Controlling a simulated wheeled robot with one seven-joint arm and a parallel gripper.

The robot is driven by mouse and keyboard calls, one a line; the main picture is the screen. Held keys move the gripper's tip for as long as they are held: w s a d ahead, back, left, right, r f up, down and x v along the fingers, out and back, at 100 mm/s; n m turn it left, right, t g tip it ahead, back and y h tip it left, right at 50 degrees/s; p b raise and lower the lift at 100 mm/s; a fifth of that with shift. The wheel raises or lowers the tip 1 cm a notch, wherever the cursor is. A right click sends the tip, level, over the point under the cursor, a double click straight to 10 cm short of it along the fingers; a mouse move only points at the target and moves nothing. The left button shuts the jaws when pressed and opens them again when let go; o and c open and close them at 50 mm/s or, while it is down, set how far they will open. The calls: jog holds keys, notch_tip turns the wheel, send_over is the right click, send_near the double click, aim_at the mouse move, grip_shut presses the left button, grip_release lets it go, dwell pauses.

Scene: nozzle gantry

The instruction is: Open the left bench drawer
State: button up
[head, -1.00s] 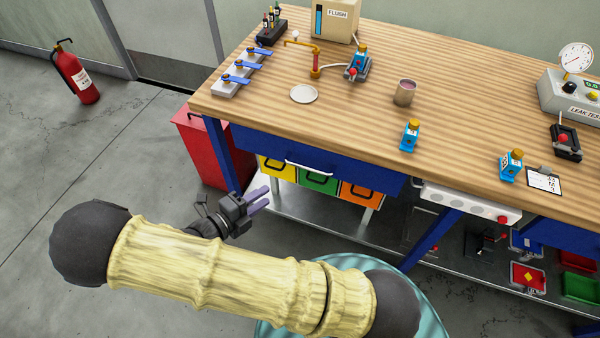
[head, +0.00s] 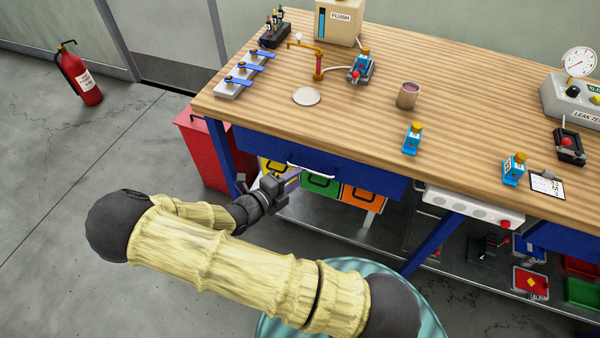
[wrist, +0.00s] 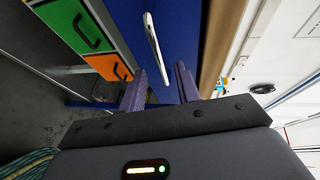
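The left bench drawer (head: 350,172) is a blue front under the wooden top, and it looks closed. Its pale bar handle (head: 310,167) runs along the front's left part. In the wrist view the handle (wrist: 152,48) stands just ahead of my gripper, and the blue drawer front (wrist: 178,30) is behind it. My gripper (head: 290,176) is just in front of and slightly below the handle in the head view. In the wrist view my gripper (wrist: 160,88) has its two purple fingers apart, with the handle's near end at or between the tips. Contact cannot be told.
Yellow, green (head: 321,186) and orange (head: 362,197) bins hang below the drawer. A red cabinet (head: 205,155) stands at the bench's left end. Valves, bottles and a cup (head: 408,95) stand on the bench top (head: 340,115).

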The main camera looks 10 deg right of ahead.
jog(key=shift+x, duration=2.4)
